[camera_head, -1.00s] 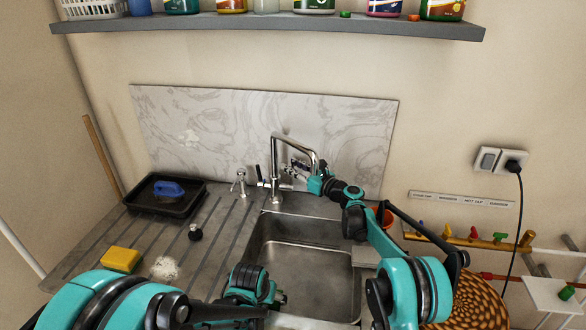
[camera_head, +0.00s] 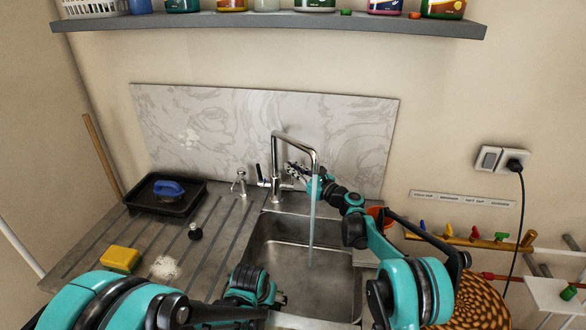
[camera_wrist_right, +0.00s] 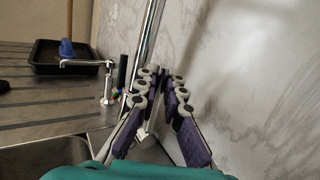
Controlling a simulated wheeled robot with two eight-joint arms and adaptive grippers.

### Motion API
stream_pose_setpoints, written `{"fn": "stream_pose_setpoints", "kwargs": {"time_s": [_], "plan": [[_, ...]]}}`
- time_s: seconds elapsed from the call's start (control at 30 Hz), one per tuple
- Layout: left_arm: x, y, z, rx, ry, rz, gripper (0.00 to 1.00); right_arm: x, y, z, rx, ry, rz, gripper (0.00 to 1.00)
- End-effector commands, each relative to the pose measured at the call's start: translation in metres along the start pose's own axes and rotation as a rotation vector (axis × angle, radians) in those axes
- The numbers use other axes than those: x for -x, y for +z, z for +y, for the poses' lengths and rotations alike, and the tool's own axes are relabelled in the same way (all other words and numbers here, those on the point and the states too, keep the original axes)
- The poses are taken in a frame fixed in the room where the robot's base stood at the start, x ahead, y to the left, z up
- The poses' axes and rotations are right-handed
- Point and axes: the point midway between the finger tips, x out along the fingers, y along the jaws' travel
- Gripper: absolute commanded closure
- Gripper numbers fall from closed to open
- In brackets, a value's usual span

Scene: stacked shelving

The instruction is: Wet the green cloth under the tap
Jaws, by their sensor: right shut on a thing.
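The chrome tap (camera_head: 275,165) stands behind the metal sink (camera_head: 285,262). A stream of water (camera_head: 311,230) falls from its spout into the basin. My right gripper (camera_head: 297,170) is at the tap, just behind the spout. In the right wrist view my right gripper (camera_wrist_right: 164,84) has its fingertips drawn together beside the tap's upright pipe (camera_wrist_right: 150,45), on a small dark part that looks like the tap's lever, mostly hidden by the fingers. My left arm's wrist (camera_head: 250,285) is over the sink's front left edge, and its fingers are hidden. I see no green cloth.
A black tray (camera_head: 166,198) with a blue brush (camera_head: 169,188), a yellow sponge (camera_head: 120,259) and a dark stopper (camera_head: 195,231) are on the draining board left of the sink. A soap pump (camera_head: 240,183) stands by the tap. A patterned basket (camera_head: 480,303) is at the right.

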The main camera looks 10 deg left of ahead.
Motion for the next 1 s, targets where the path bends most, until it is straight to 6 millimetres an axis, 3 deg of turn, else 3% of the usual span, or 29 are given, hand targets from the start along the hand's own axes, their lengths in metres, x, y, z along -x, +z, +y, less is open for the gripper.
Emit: {"fn": "stream_pose_setpoints", "kwargs": {"time_s": [0.07,0.17,0.2,0.57,0.67,1.0], "plan": [[0.000,0.000,0.000,0.000,0.000,0.000,0.51,0.000,0.000,0.000,0.001,0.000,0.001,1.00],[0.000,0.000,0.000,0.000,0.000,0.000,0.51,0.000,0.000,0.000,0.000,0.000,0.001,0.74],[0.000,0.000,0.000,0.000,0.000,0.000,0.51,0.000,0.000,0.000,0.000,0.000,0.001,0.69],[0.000,0.000,0.000,0.000,0.000,0.000,0.51,0.006,0.000,-0.001,0.000,-0.001,0.001,0.69],[0.000,0.000,0.000,0.000,0.000,0.000,0.51,0.019,0.000,-0.001,0.000,-0.001,0.001,0.69],[0.000,0.000,0.000,0.000,0.000,0.000,0.51,0.092,0.000,-0.001,0.000,-0.003,0.002,0.69]]}}
